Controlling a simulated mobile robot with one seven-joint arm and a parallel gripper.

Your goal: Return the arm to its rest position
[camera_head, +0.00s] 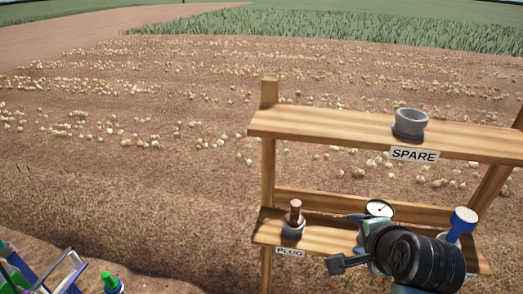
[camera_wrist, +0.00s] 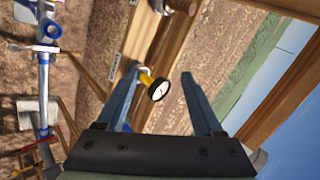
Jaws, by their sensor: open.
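My gripper (camera_head: 340,240) is in front of the lower shelf of a wooden stand, to the right of the middle in the head view. Its two fingers are apart with nothing held between them. In the wrist view my gripper (camera_wrist: 161,76) also shows open, its fingers spread. A round white-faced gauge (camera_head: 378,208) shows just behind the gripper at the lower shelf. In the wrist view the gauge (camera_wrist: 158,91), with a yellow part, appears between the fingers, apparently beyond them. My wrist hides part of the lower shelf.
The wooden stand (camera_head: 330,125) bears a grey ring-shaped cup (camera_head: 410,123) above the SPARE label. On the lower shelf are a brown-topped plug (camera_head: 295,215) and a blue-topped item (camera_head: 462,222). A green-capped bottle (camera_head: 112,284) is at lower left. Open soil with onions lies behind.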

